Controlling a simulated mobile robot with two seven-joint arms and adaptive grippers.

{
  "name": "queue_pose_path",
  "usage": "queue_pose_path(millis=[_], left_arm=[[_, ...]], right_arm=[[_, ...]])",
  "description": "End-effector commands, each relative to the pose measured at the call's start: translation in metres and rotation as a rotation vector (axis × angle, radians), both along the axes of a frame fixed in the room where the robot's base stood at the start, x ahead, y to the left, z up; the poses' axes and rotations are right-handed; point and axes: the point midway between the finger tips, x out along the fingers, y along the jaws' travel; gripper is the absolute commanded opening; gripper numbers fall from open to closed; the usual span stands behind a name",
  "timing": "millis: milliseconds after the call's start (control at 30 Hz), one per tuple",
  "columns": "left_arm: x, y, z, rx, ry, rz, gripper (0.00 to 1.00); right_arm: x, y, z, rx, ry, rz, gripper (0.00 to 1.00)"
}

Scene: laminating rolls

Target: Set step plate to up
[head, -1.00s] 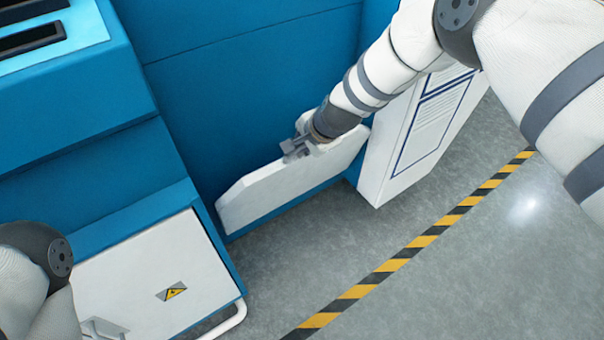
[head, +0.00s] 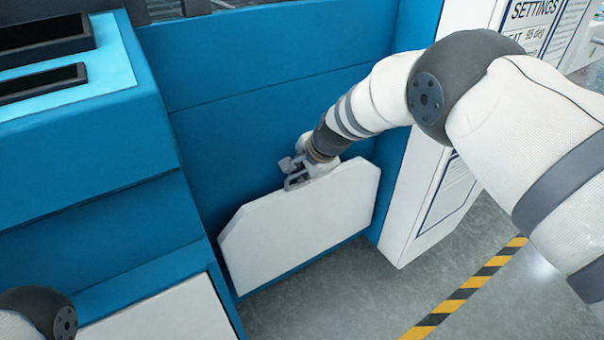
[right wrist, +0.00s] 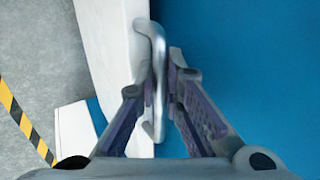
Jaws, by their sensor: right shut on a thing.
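The step plate (head: 300,220) is a white panel with cut-off corners. In the head view it stands nearly upright, close against the blue machine front. Its handle (right wrist: 158,75) is a rounded metal bar at the panel's edge in the right wrist view. My right gripper (head: 290,172) is at the plate's top edge, and its fingers (right wrist: 165,85) are closed on this handle. The exact finger contact is partly hidden in the head view. Of my left arm only a joint shows at the lower left; its gripper is out of view.
The blue machine front (head: 260,110) rises behind the plate. A white settings panel (head: 428,190) stands to the right. A blue cabinet (head: 90,150) juts out at left, above a white panel (head: 165,312). A yellow-black floor stripe (head: 465,290) crosses the clear grey floor.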

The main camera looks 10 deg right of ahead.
Motion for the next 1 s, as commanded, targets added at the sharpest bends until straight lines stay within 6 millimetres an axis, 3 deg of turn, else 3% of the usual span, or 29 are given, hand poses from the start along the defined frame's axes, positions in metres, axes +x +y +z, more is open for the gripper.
queue_pose_path(millis=[133, 167, 233, 767, 1000], left_arm=[[0.0, 0.0, 0.0, 0.0, 0.0, 0.0, 0.26], [0.0, 0.0, 0.0, 0.0, 0.0, 0.0, 0.26], [0.0, 0.0, 0.0, 0.0, 0.0, 0.0, 0.26], [0.0, 0.0, 0.0, 0.0, 0.0, 0.0, 0.26], [0.0, 0.0, 0.0, 0.0, 0.0, 0.0, 0.26]], right_arm=[[0.0, -0.002, -0.001, -0.004, 0.001, 0.001, 0.0], [0.0, -0.002, -0.001, -0.004, 0.001, 0.001, 0.13], [0.0, -0.002, -0.001, -0.004, 0.001, 0.001, 0.29], [-0.002, -0.002, 0.003, -0.002, 0.003, -0.001, 0.3], [-0.03, -0.012, 0.052, -0.001, 0.0, -0.001, 0.3]])
